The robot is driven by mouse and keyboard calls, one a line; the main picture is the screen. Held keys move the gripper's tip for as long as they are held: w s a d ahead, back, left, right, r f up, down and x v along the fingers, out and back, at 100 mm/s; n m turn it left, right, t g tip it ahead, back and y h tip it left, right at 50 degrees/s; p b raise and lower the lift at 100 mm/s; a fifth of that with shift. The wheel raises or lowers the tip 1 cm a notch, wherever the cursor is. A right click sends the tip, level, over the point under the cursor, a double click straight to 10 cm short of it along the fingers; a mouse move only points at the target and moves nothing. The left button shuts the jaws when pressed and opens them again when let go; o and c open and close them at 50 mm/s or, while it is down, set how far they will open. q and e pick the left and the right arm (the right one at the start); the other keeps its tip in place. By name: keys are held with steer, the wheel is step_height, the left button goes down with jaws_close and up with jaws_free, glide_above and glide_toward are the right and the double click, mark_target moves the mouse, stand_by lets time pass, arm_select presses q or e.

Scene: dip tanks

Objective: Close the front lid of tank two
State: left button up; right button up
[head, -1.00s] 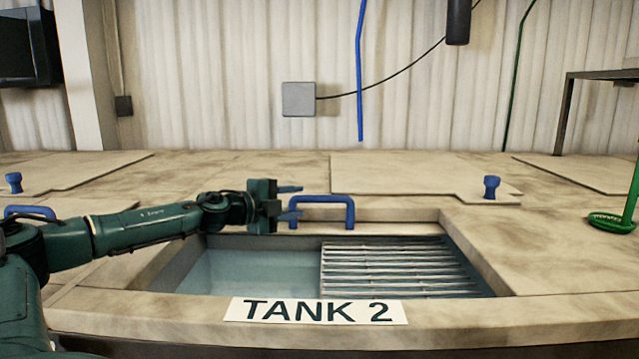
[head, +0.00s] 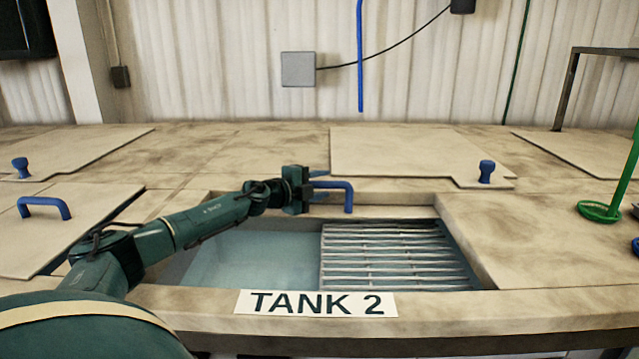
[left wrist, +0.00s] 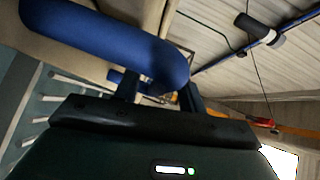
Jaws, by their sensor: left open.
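Tank two, with its "TANK 2" label (head: 316,303), has its front opening uncovered, showing pale liquid (head: 245,258) at left and a slatted rack (head: 395,262) at right. A blue bar handle (head: 348,197) stands at the back edge of the opening, on a narrow pale strip of the front lid (head: 395,212); the rest of that lid is not visible. My left gripper (head: 318,186) is open at the handle's left end, its fingers pointing right. In the left wrist view the blue handle (left wrist: 110,42) looms large close to the fingers; I cannot tell whether they touch it. My right gripper is out of view.
A flat rear lid (head: 400,150) with a blue knob (head: 486,171) lies behind the opening. To the left is a neighbouring lid with a blue handle (head: 45,207). A green long-handled tool (head: 602,210) stands at right. The deck right of the opening is mostly clear.

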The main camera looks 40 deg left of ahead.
arm_select(q)
jaws_close()
stand_by(0.4)
